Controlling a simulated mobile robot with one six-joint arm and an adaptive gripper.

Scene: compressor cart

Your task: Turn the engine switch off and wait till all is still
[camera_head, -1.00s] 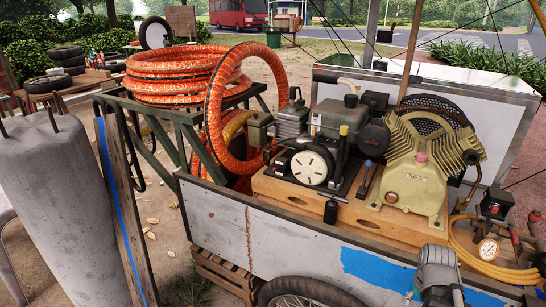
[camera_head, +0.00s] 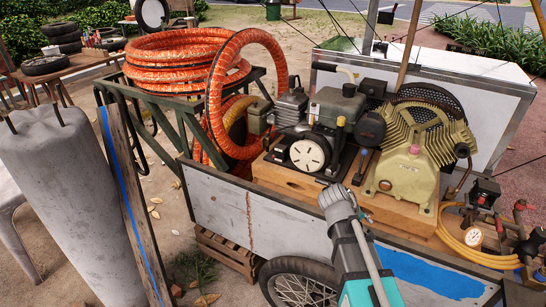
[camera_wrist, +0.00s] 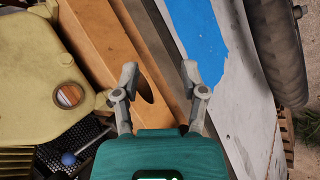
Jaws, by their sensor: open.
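The engine (camera_head: 340,108) sits on the cart's wooden base, with a white round slotted cover (camera_head: 308,155) facing me. I cannot make out its switch. A lever with a blue knob (camera_head: 364,152) stands between the engine and the yellow compressor pump (camera_head: 408,165). My gripper (camera_head: 335,192) is in front of the wooden base, below and right of the white cover. In the wrist view my gripper (camera_wrist: 159,73) is open and empty, above the base's front edge. A blue knob also shows in the wrist view (camera_wrist: 68,158), at lower left.
The cart's side panel (camera_head: 225,213) with blue paint and a wheel (camera_head: 297,285) is below my arm. An orange hose coil (camera_head: 180,62) lies on a rack at left. A gauge (camera_head: 473,236) and yellow hose (camera_head: 452,240) are at right. A concrete post (camera_head: 62,200) stands at front left.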

